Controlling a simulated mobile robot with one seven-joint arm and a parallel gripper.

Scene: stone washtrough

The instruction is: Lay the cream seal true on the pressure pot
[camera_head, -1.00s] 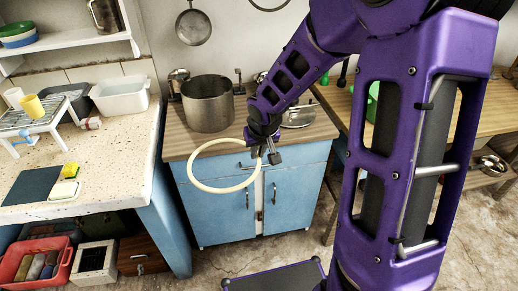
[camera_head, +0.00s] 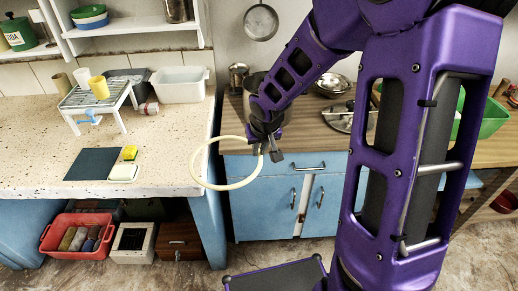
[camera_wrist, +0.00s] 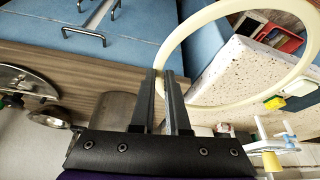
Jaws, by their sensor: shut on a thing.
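The cream seal (camera_head: 231,187) is a thin pale ring. My gripper (camera_head: 265,153) is shut on one edge of it and holds it tilted in the air, in front of the blue cabinet and beside the trough counter. In the wrist view the seal (camera_wrist: 188,30) runs from between the fingertips (camera_wrist: 166,73) out to the upper right. The grey metal pot (camera_head: 252,84) stands on the wooden worktop behind my arm, which hides most of it. Part of a metal cylinder, probably this pot, shows in the wrist view (camera_wrist: 112,107) beside the fingers. The seal is apart from the pot.
A metal lid (camera_head: 338,120) and bowl (camera_head: 332,84) lie on the worktop to the right. A metal jug (camera_head: 238,76) stands at the back left. The speckled counter (camera_head: 170,125) holds a rack (camera_head: 95,97), a white basin (camera_head: 180,88) and sponges; its edge lies near the seal.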

